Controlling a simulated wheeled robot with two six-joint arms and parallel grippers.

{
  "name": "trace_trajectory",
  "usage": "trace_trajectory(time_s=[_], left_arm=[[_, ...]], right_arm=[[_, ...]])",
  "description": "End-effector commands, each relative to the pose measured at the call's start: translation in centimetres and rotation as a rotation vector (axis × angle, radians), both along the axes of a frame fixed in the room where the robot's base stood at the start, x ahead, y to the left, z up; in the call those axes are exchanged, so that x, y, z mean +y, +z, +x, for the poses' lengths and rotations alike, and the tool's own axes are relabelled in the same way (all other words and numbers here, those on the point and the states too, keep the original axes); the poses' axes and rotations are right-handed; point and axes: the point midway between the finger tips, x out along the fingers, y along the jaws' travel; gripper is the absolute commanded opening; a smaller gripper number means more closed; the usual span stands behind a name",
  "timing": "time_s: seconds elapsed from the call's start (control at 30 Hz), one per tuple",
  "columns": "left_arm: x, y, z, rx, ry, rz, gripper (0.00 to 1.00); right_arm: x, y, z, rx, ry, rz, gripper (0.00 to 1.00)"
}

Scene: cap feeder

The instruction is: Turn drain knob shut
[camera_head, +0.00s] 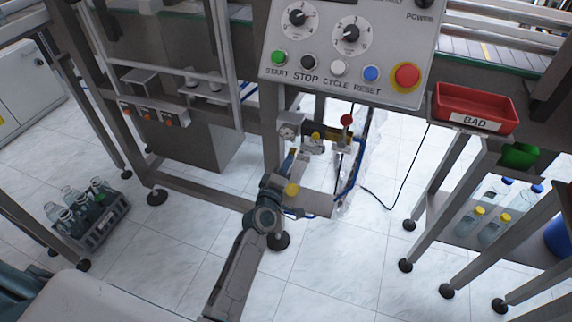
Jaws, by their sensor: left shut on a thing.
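The drain knob is among small fittings under the control panel, in the middle of the head view; which part it is shows poorly at this size. A yellow part (316,136) and a red knob (347,119) stand out there. My left arm reaches up from the bottom, and my left gripper (303,148) is shut on the drain knob at these fittings. The gripper hides most of the knob, so its angle cannot be told. My right gripper is not in view.
The control panel (335,75) with dials, buttons and a red stop button (407,75) hangs just above. A red BAD tray (474,108) is at right, above shelves with bottles. A crate of bottles (98,236) stands on the floor at left. A black cable (401,185) hangs right of the gripper.

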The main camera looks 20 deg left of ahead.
Motion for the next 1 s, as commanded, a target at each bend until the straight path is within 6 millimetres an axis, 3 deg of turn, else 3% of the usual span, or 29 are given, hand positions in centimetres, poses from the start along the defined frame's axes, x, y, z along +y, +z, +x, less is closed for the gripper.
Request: trace_trajectory(time_s=[0.3, 0.83, 0.87, 0.97, 1.0], left_arm=[[0.01, -0.05, -0.04, 0.004, 0.000, -0.119, 0.00], [-0.01, -0.09, -0.04, 0.006, 0.001, -0.141, 0.00], [0.00, -0.10, -0.04, 0.006, 0.001, -0.141, 0.24], [-0.01, -0.09, -0.04, 0.006, 0.000, -0.140, 0.44], [0.00, -0.07, -0.03, 0.006, 0.001, -0.140, 0.44]], right_arm=[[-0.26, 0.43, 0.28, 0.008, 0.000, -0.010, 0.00], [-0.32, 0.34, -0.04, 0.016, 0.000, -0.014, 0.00], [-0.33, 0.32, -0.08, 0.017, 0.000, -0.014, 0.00], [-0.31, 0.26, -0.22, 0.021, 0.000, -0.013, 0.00], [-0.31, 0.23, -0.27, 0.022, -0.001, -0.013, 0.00]])
